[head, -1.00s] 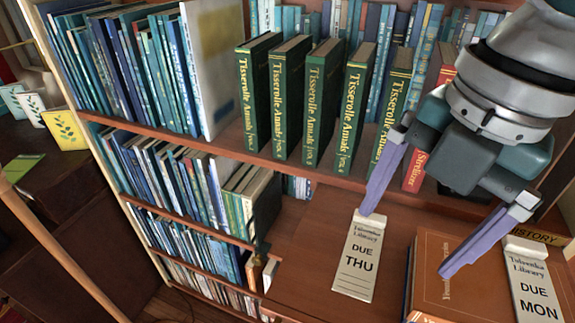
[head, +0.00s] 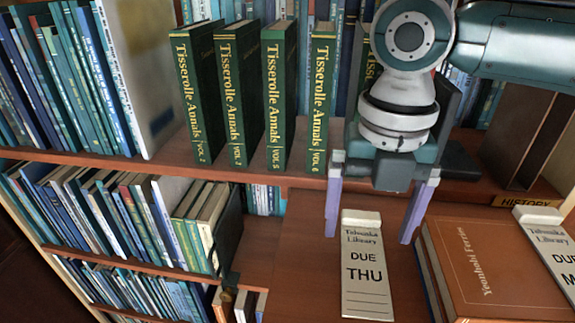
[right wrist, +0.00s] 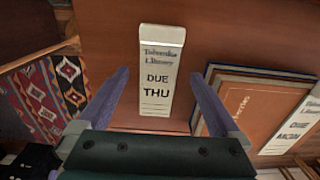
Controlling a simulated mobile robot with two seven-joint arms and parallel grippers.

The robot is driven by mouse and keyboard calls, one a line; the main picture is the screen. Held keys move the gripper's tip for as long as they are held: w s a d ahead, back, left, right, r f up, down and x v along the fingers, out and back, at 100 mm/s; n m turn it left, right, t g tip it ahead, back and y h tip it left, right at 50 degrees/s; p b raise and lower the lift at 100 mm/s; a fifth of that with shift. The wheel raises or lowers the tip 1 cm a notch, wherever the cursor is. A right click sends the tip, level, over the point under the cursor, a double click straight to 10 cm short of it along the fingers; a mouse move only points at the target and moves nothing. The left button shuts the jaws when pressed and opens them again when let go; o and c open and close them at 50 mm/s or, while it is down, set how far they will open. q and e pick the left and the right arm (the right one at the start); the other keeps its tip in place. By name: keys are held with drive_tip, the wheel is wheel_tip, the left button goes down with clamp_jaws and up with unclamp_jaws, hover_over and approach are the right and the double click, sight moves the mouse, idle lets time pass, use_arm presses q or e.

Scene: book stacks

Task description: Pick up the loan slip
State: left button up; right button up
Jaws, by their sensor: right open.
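A cream loan slip (head: 366,275) printed "DUE THU" lies flat on the wooden desk, with a thicker pale strip at its top end. It also shows in the right wrist view (right wrist: 158,75), between and beyond my fingers. A second slip (head: 548,240), printed "DUE M…" in the head view and "DUE MON" in the right wrist view, lies on an orange-brown book (head: 490,275). My right gripper (head: 369,240) is open and empty, its purple fingers spread either side of the top end of the THU slip, apparently above it. My left gripper is not in view.
Green Tisserolle Annals volumes (head: 237,95) stand on the shelf (head: 265,170) behind the desk. The orange-brown book lies close right of the THU slip, atop another book. Bare desk (head: 300,270) lies left of the slip. A patterned rug (right wrist: 45,95) shows in the right wrist view.

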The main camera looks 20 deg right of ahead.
drive_tip(key=shift+f, duration=0.95)
drive_tip(key=shift+c, duration=0.4)
drive_tip(key=c, duration=1.3)
drive_tip(key=shift+o, duration=0.2)
drive_tip(key=shift+r, duration=0.1)
